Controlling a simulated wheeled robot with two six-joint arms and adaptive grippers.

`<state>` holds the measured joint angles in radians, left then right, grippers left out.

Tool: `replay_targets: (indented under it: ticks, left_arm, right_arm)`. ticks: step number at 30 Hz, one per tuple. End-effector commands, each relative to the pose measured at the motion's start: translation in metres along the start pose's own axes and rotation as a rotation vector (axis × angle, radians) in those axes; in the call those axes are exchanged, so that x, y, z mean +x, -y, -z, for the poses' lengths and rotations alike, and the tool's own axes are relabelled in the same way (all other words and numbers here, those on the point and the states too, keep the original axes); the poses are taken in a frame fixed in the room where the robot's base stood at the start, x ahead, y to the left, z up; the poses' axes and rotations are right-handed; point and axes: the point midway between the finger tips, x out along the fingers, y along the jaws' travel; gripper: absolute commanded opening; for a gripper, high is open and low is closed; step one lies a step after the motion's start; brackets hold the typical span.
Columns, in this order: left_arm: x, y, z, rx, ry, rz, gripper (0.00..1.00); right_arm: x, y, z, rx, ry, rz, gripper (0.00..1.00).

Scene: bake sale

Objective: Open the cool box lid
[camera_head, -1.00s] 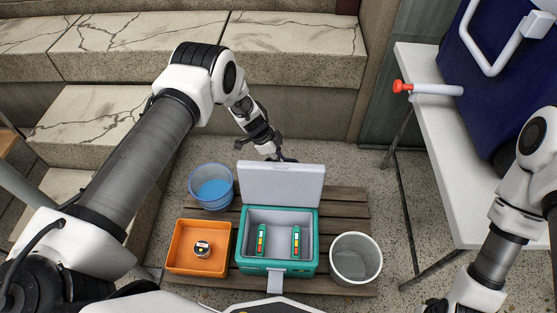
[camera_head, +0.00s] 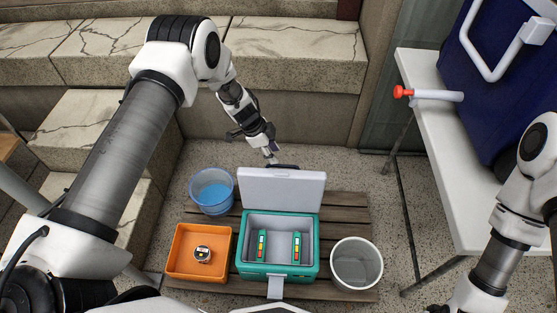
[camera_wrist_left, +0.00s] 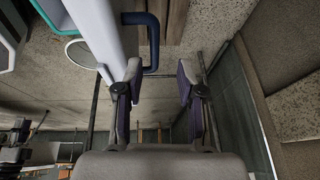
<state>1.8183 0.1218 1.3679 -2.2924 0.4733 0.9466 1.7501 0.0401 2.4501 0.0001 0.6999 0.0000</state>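The cool box (camera_head: 277,270) is a teal box with a grey inside, standing on a wooden slatted platform. Its pale lid (camera_head: 282,190) stands up, open, at the back edge; it also shows in the left wrist view (camera_wrist_left: 97,38). A dark handle (camera_head: 284,166) sticks out at the lid's top; it is dark blue in the left wrist view (camera_wrist_left: 152,42). My left gripper (camera_head: 271,156) is behind the lid, just above the handle. In the left wrist view its fingers (camera_wrist_left: 158,82) are apart, with nothing held. My right gripper is mostly cut off at the bottom edge.
Two green striped items (camera_head: 262,245) stand in the cool box. An orange tray (camera_head: 180,260) with a small round tin (camera_head: 202,254) is left, a blue bucket (camera_head: 212,205) behind it. A white bin (camera_head: 372,281) is right. A white table (camera_head: 440,150) stands further right.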

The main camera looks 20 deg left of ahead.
Motion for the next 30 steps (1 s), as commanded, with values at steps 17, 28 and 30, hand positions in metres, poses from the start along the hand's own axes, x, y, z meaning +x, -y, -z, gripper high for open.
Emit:
replay_targets:
  ticks: [17, 28, 30]
  left_arm:
    - [-0.059, 0.000, 0.000, 0.000, 0.000, -0.001, 0.38]
    - [-0.047, -0.021, 0.004, -0.059, -0.033, -0.034, 0.38]
    - [-0.035, -0.047, 0.009, -0.144, -0.073, -0.071, 0.38]
  right_arm:
    - [0.000, 0.000, 0.000, 0.000, 0.000, 0.000, 0.40]
    - [0.000, 0.000, 0.000, 0.000, 0.000, 0.000, 0.40]
    - [0.000, 0.000, 0.000, 0.000, 0.000, 0.000, 0.40]
